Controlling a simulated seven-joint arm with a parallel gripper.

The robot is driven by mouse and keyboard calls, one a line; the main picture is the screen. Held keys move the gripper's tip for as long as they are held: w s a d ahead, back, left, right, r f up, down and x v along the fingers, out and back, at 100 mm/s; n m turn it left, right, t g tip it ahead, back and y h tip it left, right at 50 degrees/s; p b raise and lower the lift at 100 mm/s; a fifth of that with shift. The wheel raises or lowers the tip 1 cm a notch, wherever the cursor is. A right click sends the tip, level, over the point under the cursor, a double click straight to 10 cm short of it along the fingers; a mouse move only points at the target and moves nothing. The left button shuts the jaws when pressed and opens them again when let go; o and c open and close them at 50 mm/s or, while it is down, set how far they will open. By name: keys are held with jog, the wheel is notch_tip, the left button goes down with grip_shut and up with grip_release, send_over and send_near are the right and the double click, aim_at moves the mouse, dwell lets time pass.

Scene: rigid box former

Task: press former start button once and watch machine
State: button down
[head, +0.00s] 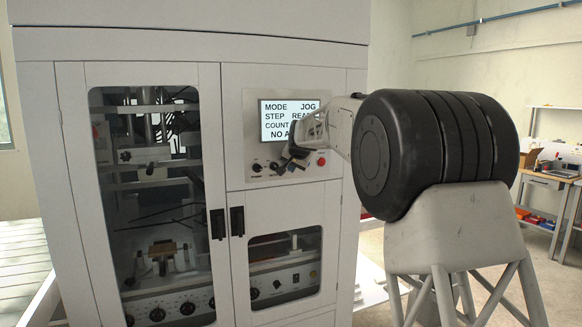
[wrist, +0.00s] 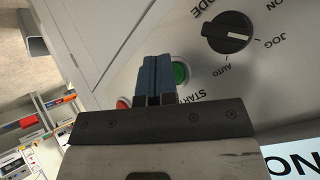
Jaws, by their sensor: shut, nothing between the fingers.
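The box former's control panel (head: 262,182) carries a screen (head: 275,121) reading MODE JOG, with lower lines partly hidden by my arm. In the wrist view the green start button (wrist: 180,73) shows beside the START lettering. My gripper (wrist: 153,66) is shut and empty, its blue fingertips together. In the wrist view they overlap the near edge of the green button; I cannot tell whether they touch it. In the head view my gripper (head: 285,163) is in front of the panel and hides the green button.
The black mode knob (wrist: 230,33) points toward JOG. A red button (head: 321,161) is at the panel's right and shows partly in the wrist view (wrist: 123,103). A glazed door (head: 150,200) is closed at left. A workbench (head: 548,178) stands at far right.

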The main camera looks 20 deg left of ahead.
jog(key=shift+w+a, duration=0.1)
dwell(0.7)
jog(key=shift+s+d, duration=0.6)
jog(key=shift+d, duration=0.1)
jog(key=shift+s+d, duration=1.7)
jog(key=shift+s, duration=0.1)
